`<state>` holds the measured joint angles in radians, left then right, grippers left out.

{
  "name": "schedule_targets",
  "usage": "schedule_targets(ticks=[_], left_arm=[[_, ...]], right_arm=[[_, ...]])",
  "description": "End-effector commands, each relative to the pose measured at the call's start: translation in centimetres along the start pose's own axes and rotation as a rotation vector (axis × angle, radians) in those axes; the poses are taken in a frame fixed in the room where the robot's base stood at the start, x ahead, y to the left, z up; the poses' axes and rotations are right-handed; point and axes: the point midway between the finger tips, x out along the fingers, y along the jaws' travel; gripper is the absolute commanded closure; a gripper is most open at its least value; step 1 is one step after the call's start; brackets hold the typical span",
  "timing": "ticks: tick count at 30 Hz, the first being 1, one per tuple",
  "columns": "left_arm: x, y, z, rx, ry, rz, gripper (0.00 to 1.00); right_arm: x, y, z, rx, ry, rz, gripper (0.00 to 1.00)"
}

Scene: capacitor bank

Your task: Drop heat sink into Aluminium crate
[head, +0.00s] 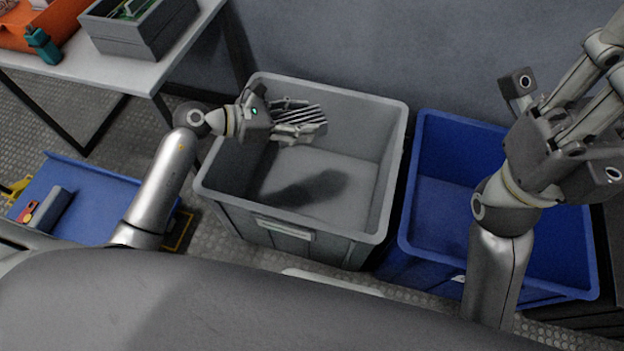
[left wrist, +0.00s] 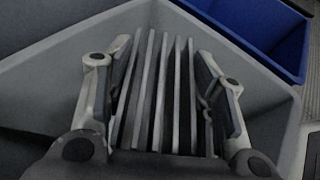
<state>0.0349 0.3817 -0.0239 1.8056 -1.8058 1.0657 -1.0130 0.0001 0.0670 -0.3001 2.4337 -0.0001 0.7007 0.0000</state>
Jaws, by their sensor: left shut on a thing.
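The finned metal heat sink (head: 308,115) is held by my left gripper (head: 298,118) over the open grey crate (head: 228,212). In the left wrist view, the fins of the heat sink (left wrist: 158,90) stand between the two fingers of the left gripper (left wrist: 165,95), which are shut on its sides. The crate wall (left wrist: 60,70) shows behind it. The crate looks empty inside, with a dark shadow on its floor. My right gripper (head: 560,140) is raised over the blue crate at the right; I cannot tell whether its fingers are open or shut.
A blue crate (head: 418,235) stands right of the grey one and also shows in the left wrist view (left wrist: 262,30). A table (head: 125,72) at the upper left bears a grey box (head: 150,38), an orange bin (head: 60,22) and a teal object (head: 42,45). A blue platform (head: 95,195) lies at the left.

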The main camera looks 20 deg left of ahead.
Motion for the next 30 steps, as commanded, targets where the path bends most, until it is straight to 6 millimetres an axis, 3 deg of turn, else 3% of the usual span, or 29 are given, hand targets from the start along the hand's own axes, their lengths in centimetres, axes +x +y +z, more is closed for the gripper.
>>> schedule_targets(ticks=[2, 3, 9, 20, 23, 30], left_arm=[[0.0, 0.0, 0.1, 0.001, -0.002, 0.001, 0.84], [0.0, 0.0, 0.1, 0.000, -0.002, 0.001, 0.49], [0.0, 0.0, 0.1, 0.000, -0.002, 0.000, 0.25], [-0.3, 0.0, -0.1, -0.001, 0.002, 0.000, 0.25], [-1.3, 0.0, -0.2, 0.000, 0.004, 0.002, 0.25], [-6.3, 0.0, -0.1, 0.001, 0.006, 0.000, 0.25]], right_arm=[[0.0, 0.0, 0.0, 0.000, 0.000, 0.000, 0.79], [0.0, 0.0, 0.0, 0.000, 0.000, 0.000, 0.79], [0.0, 0.0, 0.0, 0.000, 0.000, 0.000, 0.79], [-0.1, 0.0, 0.1, 0.000, -0.004, 0.002, 0.79], [-0.1, 0.0, 0.1, 0.000, -0.004, 0.002, 0.79], [0.0, 0.0, 0.0, 0.000, -0.002, 0.001, 0.79]])
